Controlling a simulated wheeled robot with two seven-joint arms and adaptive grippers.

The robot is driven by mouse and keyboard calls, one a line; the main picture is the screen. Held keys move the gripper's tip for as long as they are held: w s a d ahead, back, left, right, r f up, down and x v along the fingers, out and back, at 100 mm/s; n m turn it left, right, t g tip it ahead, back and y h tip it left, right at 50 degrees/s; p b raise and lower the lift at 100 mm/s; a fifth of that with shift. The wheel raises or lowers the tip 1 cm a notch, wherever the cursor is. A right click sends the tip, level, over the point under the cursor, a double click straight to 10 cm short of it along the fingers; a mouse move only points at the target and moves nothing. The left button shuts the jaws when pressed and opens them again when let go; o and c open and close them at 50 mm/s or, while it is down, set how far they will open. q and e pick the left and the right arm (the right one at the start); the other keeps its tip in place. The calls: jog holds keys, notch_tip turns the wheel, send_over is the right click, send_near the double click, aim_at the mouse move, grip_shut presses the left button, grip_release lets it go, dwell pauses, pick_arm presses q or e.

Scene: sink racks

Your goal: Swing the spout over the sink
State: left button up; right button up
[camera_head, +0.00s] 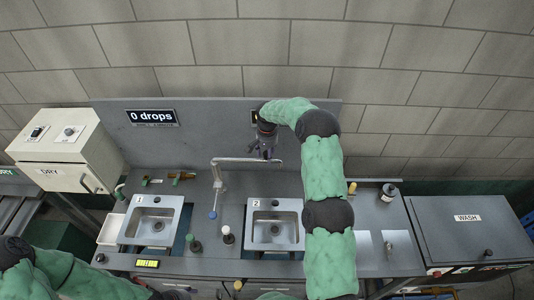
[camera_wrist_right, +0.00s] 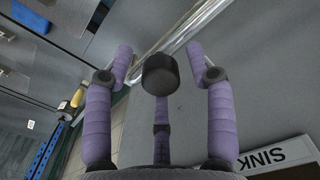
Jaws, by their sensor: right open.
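The metal spout (camera_head: 245,160) rises from a post between the two sinks, and its long arm reaches right in the head view. Its tube (camera_wrist_right: 202,22) runs diagonally across the top of the wrist view. Sink 1 (camera_head: 127,230) is to the left of the post and sink 2 (camera_head: 253,233) to the right. My right gripper (camera_head: 264,148) is open by the spout's far end, behind sink 2 in the picture. In the wrist view its purple fingers stand apart, with a dark round cap (camera_wrist_right: 160,75) between them. I cannot tell whether they touch the spout. My left gripper is not visible.
A blue-ended lever (camera_head: 212,214) hangs below the post. A back panel (camera_head: 200,135) carries a "0 drops" sign (camera_head: 151,117). A DRY box (camera_head: 60,150) stands left and a WASH unit (camera_head: 470,235) right. Several small knobbed items stand between and beside the sinks.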

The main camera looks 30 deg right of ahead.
jog(key=shift+f, duration=0.25)
grip_shut()
jog(key=shift+s+a, duration=0.1)
jog(key=shift+s, duration=0.05)
jog(key=shift+s+a+m+b, duration=0.35)
jog(key=shift+s+b, duration=0.1)
jog(key=shift+b, duration=0.1)
jog(key=s+a+m+b, duration=0.8)
jog(key=a+b, duration=0.3)
jog(key=a, duration=0.2)
jog(key=shift+s, duration=0.6)
